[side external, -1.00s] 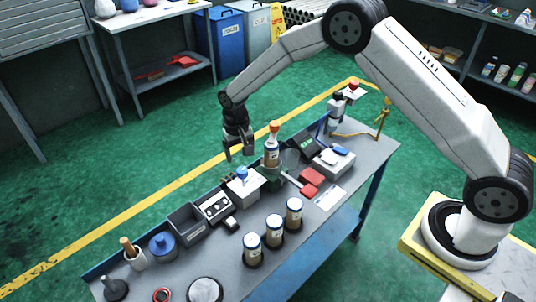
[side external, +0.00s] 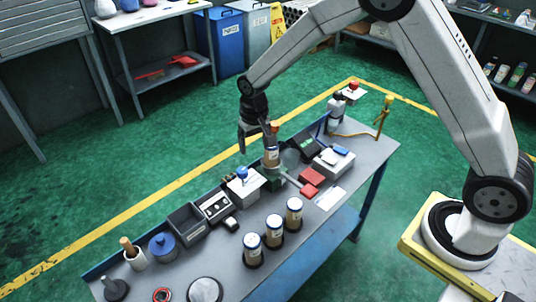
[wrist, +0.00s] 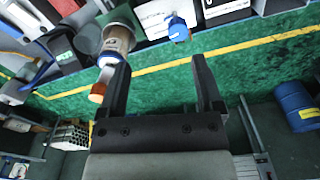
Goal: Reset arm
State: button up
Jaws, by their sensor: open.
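My gripper (side external: 250,142) is open and empty, hanging above the back edge of the bench beside a brown bottle with an orange cap (side external: 272,157). In the side view it partly overlaps the bottle's cap. The bottle stands upright on a dark green holder (side external: 272,182). In the wrist view my gripper (wrist: 160,62) has its two fingers wide apart with nothing between them. The bottle (wrist: 118,40) shows close to the left finger there; whether they touch I cannot tell.
The blue-edged bench (side external: 300,237) holds several brown jars with white-and-blue lids (side external: 275,228), a white box with a blue knob (side external: 243,187), a dark bin (side external: 186,222) and red blocks (side external: 311,178). A yellow stand (side external: 384,115) is at the far right end. Open green floor lies behind the bench.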

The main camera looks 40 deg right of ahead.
jog(key=s+d+r+n+t, duration=0.1)
jog(key=s+d+r, duration=0.1)
jog(key=s, duration=0.8)
jog(key=s+d+r+n+t, duration=0.1)
jog(key=s+d+r, duration=0.2)
jog(key=s, duration=0.7)
jog(key=shift+s+r+n, duration=0.3)
jog(key=shift+s+r, duration=0.1)
jog(key=shift+r, duration=0.05)
